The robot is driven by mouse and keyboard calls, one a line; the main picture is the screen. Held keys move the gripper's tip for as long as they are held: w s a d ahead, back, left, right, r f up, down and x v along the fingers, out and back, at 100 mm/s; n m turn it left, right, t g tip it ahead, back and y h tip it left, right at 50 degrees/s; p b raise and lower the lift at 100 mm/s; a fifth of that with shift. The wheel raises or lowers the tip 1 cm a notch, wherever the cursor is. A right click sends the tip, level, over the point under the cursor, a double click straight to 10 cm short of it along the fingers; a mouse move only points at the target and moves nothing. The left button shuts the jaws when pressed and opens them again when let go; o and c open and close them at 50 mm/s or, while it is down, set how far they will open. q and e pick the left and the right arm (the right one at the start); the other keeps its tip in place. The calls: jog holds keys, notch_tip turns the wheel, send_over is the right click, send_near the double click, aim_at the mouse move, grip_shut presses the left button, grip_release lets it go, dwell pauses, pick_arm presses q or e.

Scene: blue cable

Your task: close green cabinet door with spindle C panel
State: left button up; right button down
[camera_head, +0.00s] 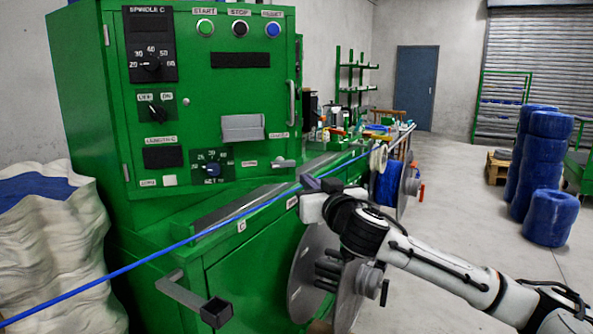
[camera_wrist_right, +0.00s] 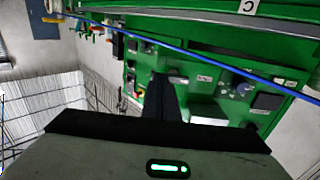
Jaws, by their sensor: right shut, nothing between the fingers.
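The green cabinet door (camera_head: 215,95) with the SPINDLE C panel (camera_head: 150,45) fills the upper left of the head view. Its hinges are on its left side and a vertical handle (camera_head: 291,103) is by its right edge. I cannot tell how wide any gap behind it is. My right gripper (camera_head: 318,185) is shut and empty, below and right of the door's lower right corner, close to the blue cable (camera_head: 215,230). In the right wrist view, the dark fingers (camera_wrist_right: 163,85) are together, with the green panel face (camera_wrist_right: 215,90) beyond them. My left gripper is not in view.
The blue cable runs diagonally across the front of the machine. A bracket (camera_head: 190,298) juts out at lower left, and a large reel (camera_head: 308,272) stands below my right arm. A white sack (camera_head: 60,245) is at left. Blue coils (camera_head: 550,215) stand on the open floor at right.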

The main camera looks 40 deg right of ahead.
jog(key=p+x, duration=0.2)
jog(key=x, duration=0.6)
jog(key=shift+w, duration=0.3)
jog(key=shift+d+f, duration=0.1)
jog(key=shift+d, duration=0.05)
